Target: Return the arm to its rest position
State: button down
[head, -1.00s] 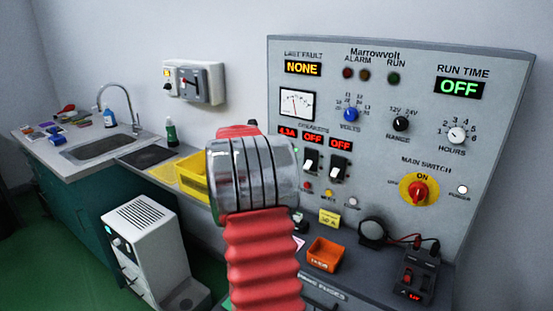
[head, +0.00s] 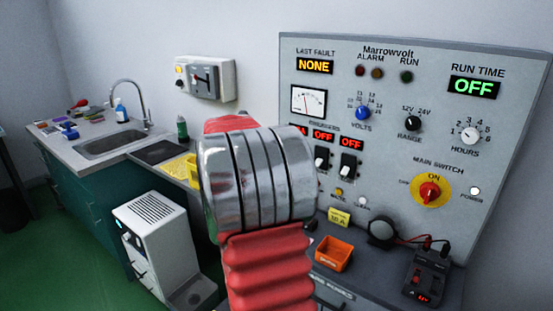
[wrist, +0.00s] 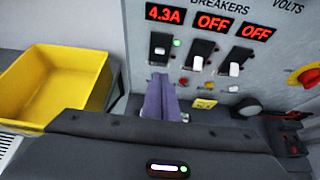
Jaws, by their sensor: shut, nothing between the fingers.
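My arm (head: 268,265), a red ribbed sleeve with a shiny metal collar (head: 258,175), rises in the middle of the head view. It hides my gripper there. In the wrist view my gripper (wrist: 161,90) shows as purple fingers closed together, with nothing between them. They point toward the panel below the left breaker (wrist: 160,47), and I cannot tell whether they touch anything. That breaker's display reads 4.3A, and a green lamp is lit beside it. The two other breaker displays read OFF.
The grey control panel (head: 460,130) stands at right, with its main switch (head: 430,192). An orange bin (head: 333,254) and a black device (head: 424,279) sit on its ledge. A yellow bin (wrist: 50,85) is left of my gripper. A sink (head: 110,144) and white cabinet (head: 155,240) stand left.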

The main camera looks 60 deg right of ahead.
dwell(0.8)
jog(key=s+a+f+m+y, duration=0.2)
jog(key=a+f+m+y, duration=0.1)
jog(key=a+f+m, duration=0.3)
jog(key=s+a+f+m+y, duration=0.25)
jog(key=a+m, duration=0.35)
jog(key=a, duration=0.3)
jog(key=s+a+m+t+y, duration=0.2)
jog(key=s+a, duration=0.1)
jog(key=a, duration=1)
jog(key=s+a+r+m+t+y, duration=0.1)
jog(key=s+a+m+t+y, duration=0.1)
jog(key=a, duration=1.1)
jog(key=s+a+r+m+t+y, duration=0.1)
jog(key=s+a+y, duration=0.2)
jog(key=a, duration=1.1)
jog(key=shift+s+m+t, duration=0.4)
jog(key=shift+s, duration=0.7)
jog(key=shift+r, duration=0.1)
